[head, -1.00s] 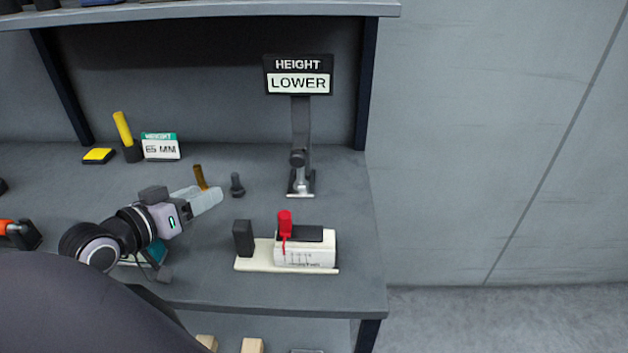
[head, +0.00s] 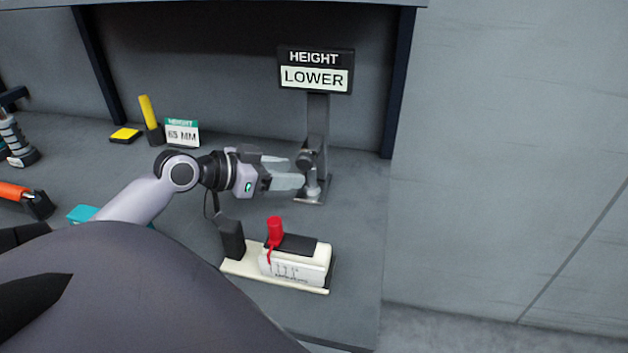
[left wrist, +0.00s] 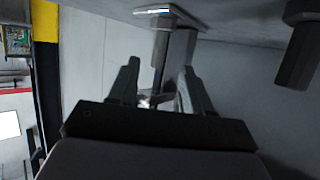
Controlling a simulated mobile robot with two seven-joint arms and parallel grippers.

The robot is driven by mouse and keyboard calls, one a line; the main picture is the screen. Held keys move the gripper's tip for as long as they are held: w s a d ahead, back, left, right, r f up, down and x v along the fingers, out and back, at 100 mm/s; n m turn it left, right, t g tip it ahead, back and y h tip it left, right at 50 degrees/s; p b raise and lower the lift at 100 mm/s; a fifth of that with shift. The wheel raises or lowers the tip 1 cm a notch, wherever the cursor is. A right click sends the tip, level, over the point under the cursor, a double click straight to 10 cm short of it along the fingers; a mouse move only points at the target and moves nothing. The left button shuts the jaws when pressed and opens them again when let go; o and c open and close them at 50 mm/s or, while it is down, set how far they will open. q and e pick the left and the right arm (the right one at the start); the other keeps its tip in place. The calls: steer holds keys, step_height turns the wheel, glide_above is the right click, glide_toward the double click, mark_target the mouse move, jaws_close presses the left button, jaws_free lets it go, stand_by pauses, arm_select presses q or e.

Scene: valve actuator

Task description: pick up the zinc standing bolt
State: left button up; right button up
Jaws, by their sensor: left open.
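A silver standing bolt, which I take to be the zinc one (head: 313,187), stands at the foot of the height gauge (head: 317,125) in the head view. It also shows in the left wrist view as a bright shaft (left wrist: 160,52) hanging from a plate, since that view is upside down. My left gripper (head: 302,176) is open, level above the table, with its fingertips just left of the bolt. In the left wrist view the two fingers (left wrist: 162,85) lie either side of the bolt's line. I cannot tell whether they touch it. My right gripper is not in view.
A white box with a red lever (head: 297,265) and a black block (head: 232,238) sit on a cream plate in front. A dark hexagonal part (left wrist: 298,55) shows in the left wrist view. A yellow-handled tool (head: 150,118) and 65 MM sign (head: 182,133) stand at the back left.

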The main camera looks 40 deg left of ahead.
mark_target(306, 190)
arm_select(q)
steer(key=shift+p+x, duration=0.3)
steer(key=shift+x, duration=2.3)
steer(key=shift+d, duration=0.1)
jaws_close()
